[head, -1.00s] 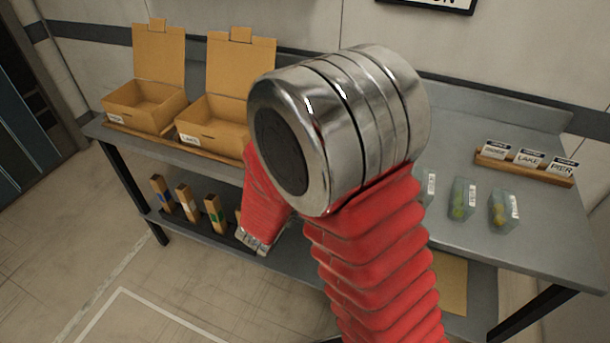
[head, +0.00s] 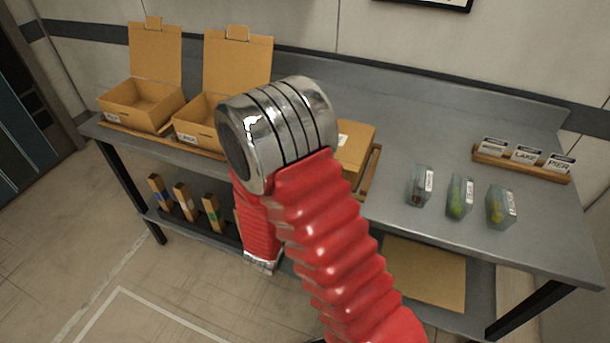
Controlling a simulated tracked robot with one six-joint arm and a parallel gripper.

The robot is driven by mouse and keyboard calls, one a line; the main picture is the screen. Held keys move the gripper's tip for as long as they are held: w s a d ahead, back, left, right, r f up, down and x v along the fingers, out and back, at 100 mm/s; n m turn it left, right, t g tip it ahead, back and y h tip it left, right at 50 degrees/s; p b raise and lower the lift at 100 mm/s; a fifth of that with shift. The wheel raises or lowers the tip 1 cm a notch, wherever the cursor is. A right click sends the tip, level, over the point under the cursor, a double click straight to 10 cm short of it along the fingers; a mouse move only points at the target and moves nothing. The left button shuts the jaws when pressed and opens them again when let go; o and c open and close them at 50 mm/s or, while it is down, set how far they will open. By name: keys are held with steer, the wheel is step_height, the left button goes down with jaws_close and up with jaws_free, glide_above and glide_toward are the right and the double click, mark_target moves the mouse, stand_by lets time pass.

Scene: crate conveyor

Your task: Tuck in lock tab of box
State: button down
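Two cardboard boxes stand open on the table in the head view, the left box (head: 140,107) and the middle box (head: 197,128). Their lids stand upright behind them, each with a small lock tab on the top edge: the left tab (head: 153,22) and the middle tab (head: 237,32). A third box (head: 356,143) shows to the right of my arm's elbow, with a flat top that looks closed. Its left part and any lock tab are hidden behind my arm. My forearm hangs down in front of the table edge, and my gripper's fingers cannot be made out.
Three clear packs, the left pack (head: 420,186), middle pack (head: 460,197) and right pack (head: 501,207), stand on the right of the table. A wooden rack (head: 521,164) holds label cards.

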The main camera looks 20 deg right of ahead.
steer(key=shift+f, duration=0.1)
steer(key=c, duration=2)
jaws_free()
steer(key=v, duration=1.3)
steer(key=shift+s+a, duration=0.2)
steer(key=shift+s, duration=0.1)
